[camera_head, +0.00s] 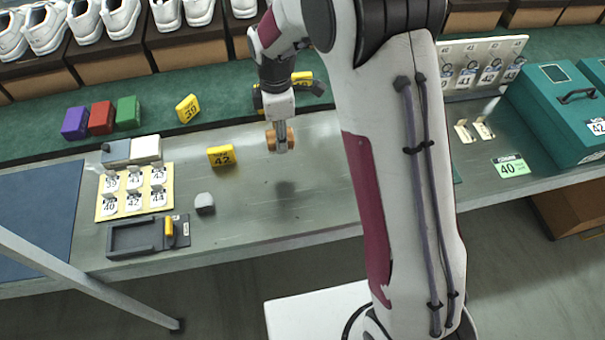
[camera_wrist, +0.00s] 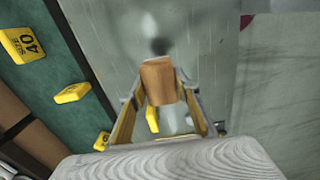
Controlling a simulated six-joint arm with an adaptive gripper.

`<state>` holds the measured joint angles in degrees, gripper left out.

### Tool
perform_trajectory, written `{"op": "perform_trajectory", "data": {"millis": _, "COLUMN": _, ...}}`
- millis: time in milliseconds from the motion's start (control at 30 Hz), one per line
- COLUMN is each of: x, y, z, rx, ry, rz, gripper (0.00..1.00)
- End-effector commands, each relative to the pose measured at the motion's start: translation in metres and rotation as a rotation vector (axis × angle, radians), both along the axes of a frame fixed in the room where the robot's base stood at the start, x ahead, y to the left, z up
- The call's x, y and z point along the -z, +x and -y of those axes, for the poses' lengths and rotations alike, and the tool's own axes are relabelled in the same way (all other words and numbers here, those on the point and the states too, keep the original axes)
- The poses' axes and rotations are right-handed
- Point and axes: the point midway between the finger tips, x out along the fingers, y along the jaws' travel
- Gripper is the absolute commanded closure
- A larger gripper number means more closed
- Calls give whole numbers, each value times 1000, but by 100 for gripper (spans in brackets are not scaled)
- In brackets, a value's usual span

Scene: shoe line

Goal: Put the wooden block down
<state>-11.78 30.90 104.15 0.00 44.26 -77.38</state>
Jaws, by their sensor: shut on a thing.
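The wooden block (camera_head: 271,140) is brown and held in my gripper (camera_head: 281,145), above the grey bench (camera_head: 300,190). A shadow lies on the bench below it, so the block appears clear of the surface. In the wrist view the wooden block (camera_wrist: 159,80) sits between the two fingers of my gripper (camera_wrist: 166,100), with bare bench beyond it. My gripper is shut on the block. The fingers hide part of the block in the head view.
A yellow size 42 block (camera_head: 221,156) stands to the left. A grey lump (camera_head: 204,203), a yellow tag board (camera_head: 135,192) and a dark tray (camera_head: 134,238) are farther left. A teal box (camera_head: 560,110) is at the right. The bench below the block is clear.

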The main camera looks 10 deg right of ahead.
Motion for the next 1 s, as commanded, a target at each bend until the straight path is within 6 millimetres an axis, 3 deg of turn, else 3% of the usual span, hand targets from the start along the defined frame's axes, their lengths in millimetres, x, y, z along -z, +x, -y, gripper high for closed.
{"op": "perform_trajectory", "data": {"millis": 167, "x": -10, "y": -11, "z": 17, "rx": 28, "ry": 0, "rz": 2, "gripper": 95}}
{"op": "perform_trajectory", "data": {"millis": 500, "x": -12, "y": -64, "z": 53, "rx": 46, "ry": -2, "rz": -7, "gripper": 95}}
{"op": "perform_trajectory", "data": {"millis": 800, "x": 0, "y": -101, "z": 63, "rx": 14, "ry": -5, "rz": -21, "gripper": 95}}
{"op": "perform_trajectory", "data": {"millis": 1000, "x": 4, "y": -103, "z": 63, "rx": -12, "ry": -3, "rz": -12, "gripper": 95}}
